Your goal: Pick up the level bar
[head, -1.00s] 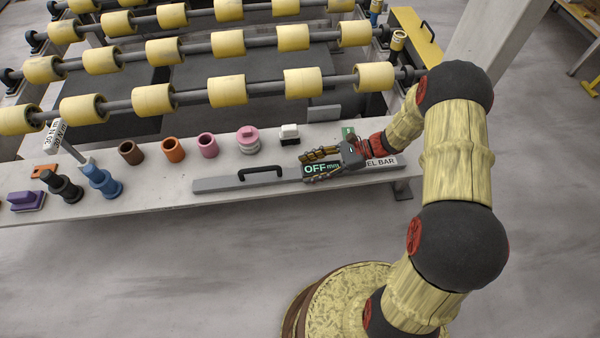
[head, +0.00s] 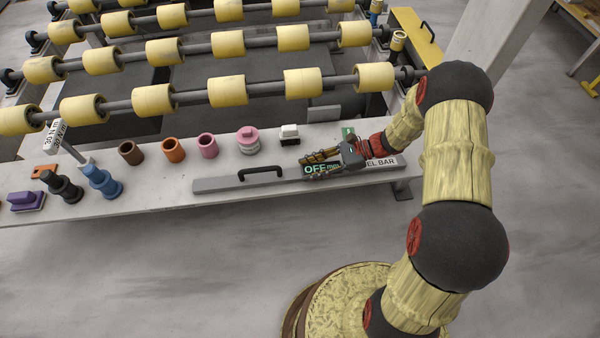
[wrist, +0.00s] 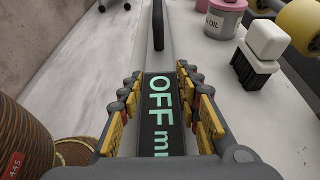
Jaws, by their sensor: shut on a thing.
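The level bar (head: 218,184) is a long grey bar with a black handle and a dark panel reading "OFF mm". It lies along the front part of the stone slab (head: 130,203), with "LEVEL BAR" lettering partly hidden by my gripper. My gripper (head: 310,166) reaches in from the right and is shut on the bar at its display panel. In the wrist view, the fingers of my gripper (wrist: 160,110) sit on both sides of the bar (wrist: 160,88), with the panel between them and the handle ahead. I cannot tell any gap between bar and slab.
Behind the bar stand a white-topped brush (head: 289,135), a pink-lidded pot (head: 248,140) and pink, orange and brown cups. Blue (head: 102,181) and black fittings stand left of the bar. Yellow rollers (head: 227,90) run behind the slab. The floor in front is clear.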

